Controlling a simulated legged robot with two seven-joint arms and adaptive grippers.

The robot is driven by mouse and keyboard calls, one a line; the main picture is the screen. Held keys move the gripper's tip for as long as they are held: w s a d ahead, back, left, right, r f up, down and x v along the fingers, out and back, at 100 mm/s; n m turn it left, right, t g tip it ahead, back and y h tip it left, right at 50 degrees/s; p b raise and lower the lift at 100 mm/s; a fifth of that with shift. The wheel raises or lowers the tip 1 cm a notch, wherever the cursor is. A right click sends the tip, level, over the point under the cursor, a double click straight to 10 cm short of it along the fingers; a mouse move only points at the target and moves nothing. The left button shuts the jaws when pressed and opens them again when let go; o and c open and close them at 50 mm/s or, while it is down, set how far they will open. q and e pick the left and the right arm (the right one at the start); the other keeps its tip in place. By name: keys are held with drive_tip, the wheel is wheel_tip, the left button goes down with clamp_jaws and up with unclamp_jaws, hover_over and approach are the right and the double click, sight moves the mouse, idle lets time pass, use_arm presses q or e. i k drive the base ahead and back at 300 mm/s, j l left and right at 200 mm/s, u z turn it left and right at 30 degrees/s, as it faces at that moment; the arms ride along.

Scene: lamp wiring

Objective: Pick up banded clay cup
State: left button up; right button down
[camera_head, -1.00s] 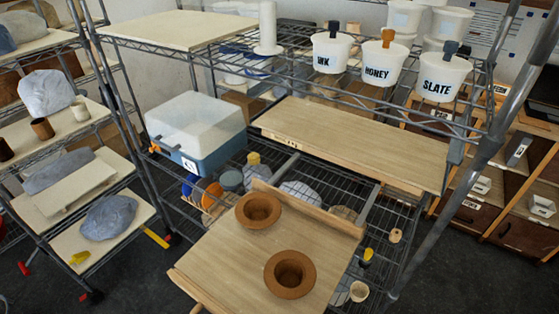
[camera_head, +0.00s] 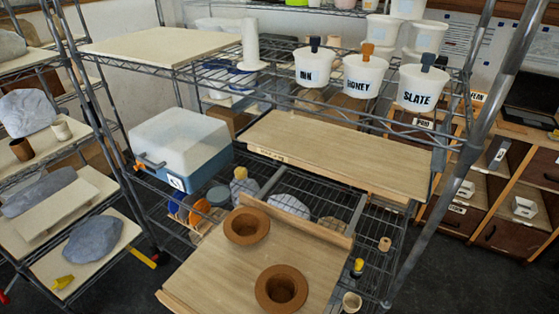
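No cup in view shows clear bands at this size, so I cannot tell which is the banded clay cup. A small pale cup (camera_head: 352,302) is low on the wire shelf at the bottom, right of the wooden board. Two brown wide-rimmed clay pots (camera_head: 246,226) and (camera_head: 281,289) sit on the pulled-out wooden board (camera_head: 205,272). Neither of my grippers is in view.
A blue cooler box (camera_head: 182,150) with a white lid stands left of a long wooden shelf board (camera_head: 345,150), which is bare. White labelled buckets (camera_head: 365,78) stand on the upper wire shelf. Grey wrapped lumps (camera_head: 92,240) lie on the left rack. A metal post (camera_head: 483,140) rises at right.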

sight(61, 128)
drive_tip(key=u, duration=1.3)
drive_tip(key=z, duration=0.45)
drive_tip(key=i+j+z, duration=0.45)
drive_tip(key=j+z, duration=0.2)
drive_tip(key=i+j+z, duration=0.15)
drive_tip(key=j+z, duration=0.2)
